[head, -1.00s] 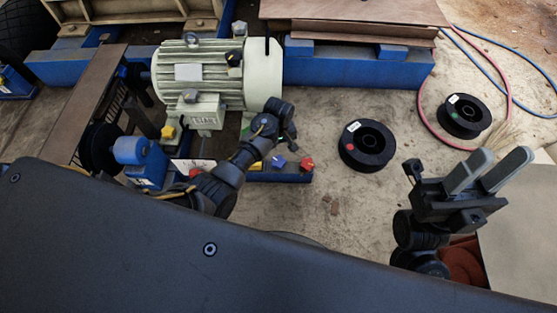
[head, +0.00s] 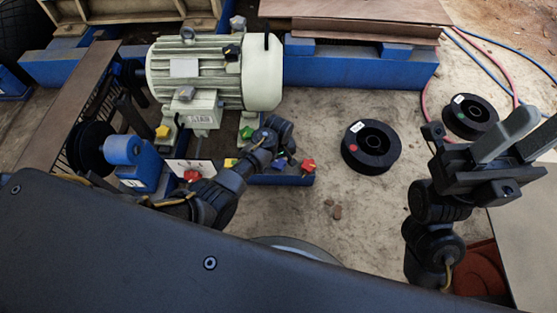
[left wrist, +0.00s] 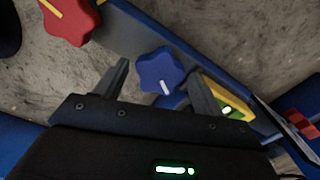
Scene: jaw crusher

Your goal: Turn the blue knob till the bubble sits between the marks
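The blue knob (left wrist: 160,72), star-shaped with a white line on it, shows in the left wrist view between my two left fingers. It is partly hidden by my left arm in the head view (head: 281,163). My left gripper (left wrist: 157,68) is open around the knob's sides, with a gap visible at each finger. The yellow level (left wrist: 213,92) with its green vial (left wrist: 228,110) lies just right of the right finger. The bubble and marks are too small to read. My right gripper (head: 518,138) is open and empty at the right of the head view.
A red knob (left wrist: 70,18) with a yellow line sits beyond the blue one on the same blue rail. A pale motor (head: 215,75) stands behind it. Two black spools (head: 352,156) (head: 455,113) lie on the floor to the right. Bare floor lies between the rail and spools.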

